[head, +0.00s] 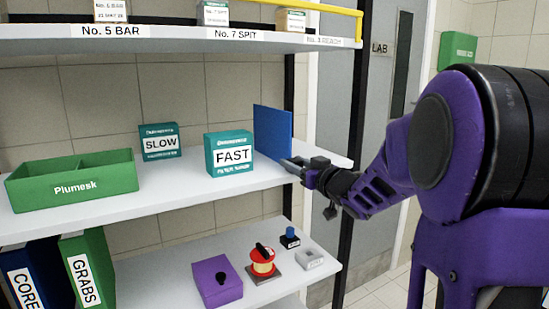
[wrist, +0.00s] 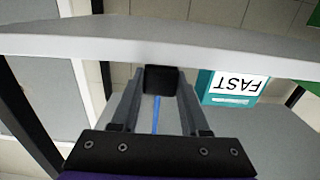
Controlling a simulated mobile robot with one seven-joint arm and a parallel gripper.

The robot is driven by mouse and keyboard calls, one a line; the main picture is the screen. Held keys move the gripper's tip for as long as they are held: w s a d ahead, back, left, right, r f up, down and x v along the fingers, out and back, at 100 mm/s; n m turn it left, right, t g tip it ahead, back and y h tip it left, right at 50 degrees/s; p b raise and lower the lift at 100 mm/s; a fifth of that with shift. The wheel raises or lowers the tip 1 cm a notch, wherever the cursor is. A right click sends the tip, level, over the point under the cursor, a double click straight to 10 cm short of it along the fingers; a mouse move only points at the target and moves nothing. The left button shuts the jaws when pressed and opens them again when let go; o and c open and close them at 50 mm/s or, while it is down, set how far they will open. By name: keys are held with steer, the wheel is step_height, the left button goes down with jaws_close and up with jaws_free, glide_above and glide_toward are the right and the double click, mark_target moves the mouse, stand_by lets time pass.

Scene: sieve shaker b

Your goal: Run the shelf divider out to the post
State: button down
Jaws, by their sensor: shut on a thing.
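The shelf divider (head: 273,132) is an upright blue panel on the middle shelf, to the right of the FAST box. My gripper (head: 297,166) is shut on its lower near edge. In the wrist view the divider (wrist: 157,113) shows as a thin blue strip between the fingers of my gripper (wrist: 161,85). A dark post (head: 357,120) stands at the right end of the shelf, with a gap between it and the divider. A second dark post (head: 289,95) stands behind the shelf.
The teal FAST box (head: 229,168) stands just left of the divider; the SLOW box (head: 160,155) and green Plumesk bin (head: 72,205) are farther left. The white shelf (head: 180,190) is clear right of the divider. The upper shelf (head: 180,43) overhangs.

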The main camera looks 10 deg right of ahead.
steer(key=w+d+p, duration=0.1)
steer(key=d, duration=0.3)
steer(key=w+d+p, duration=0.1)
steer(key=d+p, duration=0.1)
steer(key=d, duration=0.1)
steer(key=w+d+p, duration=0.1)
steer(key=d, duration=0.3)
steer(key=shift+w+d, duration=0.3)
steer(key=shift+w, duration=0.1)
steer(key=shift+c, duration=2)
jaws_free()
steer(key=shift+s, duration=0.1)
steer(key=v, duration=1.7)
steer(key=shift+r, duration=0.1)
